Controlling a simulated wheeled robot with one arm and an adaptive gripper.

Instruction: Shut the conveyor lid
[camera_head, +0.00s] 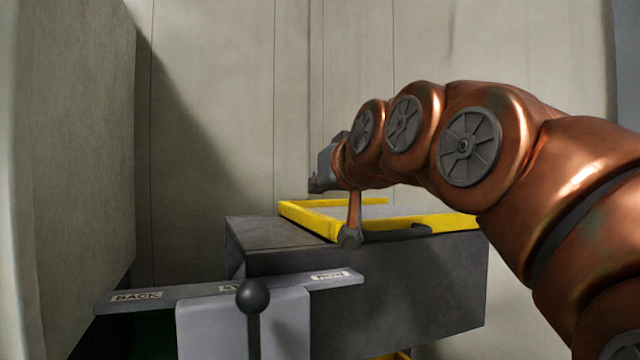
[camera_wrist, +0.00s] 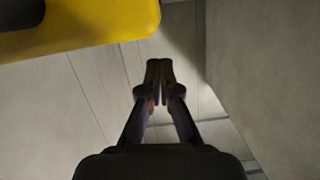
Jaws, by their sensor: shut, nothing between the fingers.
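The conveyor lid (camera_head: 310,219), with a yellow rim and a grey panel, lies nearly flat over the top of a dark grey box (camera_head: 400,290) in the head view. A dark handle (camera_head: 400,233) shows along its near edge. I cannot tell whether the lid is fully down. My gripper (camera_head: 313,185) is beyond the lid's left part, partly hidden by my arm. In the wrist view my gripper (camera_wrist: 159,68) is shut and empty. A yellow edge, likely the lid's (camera_wrist: 90,25), is at upper left, apart from the fingertips.
A lever with a black ball knob (camera_head: 253,295) stands in front of the box, by a labelled grey plate (camera_head: 180,296). A short copper-coloured post (camera_head: 354,215) shows before the lid. A pale panel (camera_head: 75,140) stands at left, and a panelled wall (camera_head: 380,50) behind.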

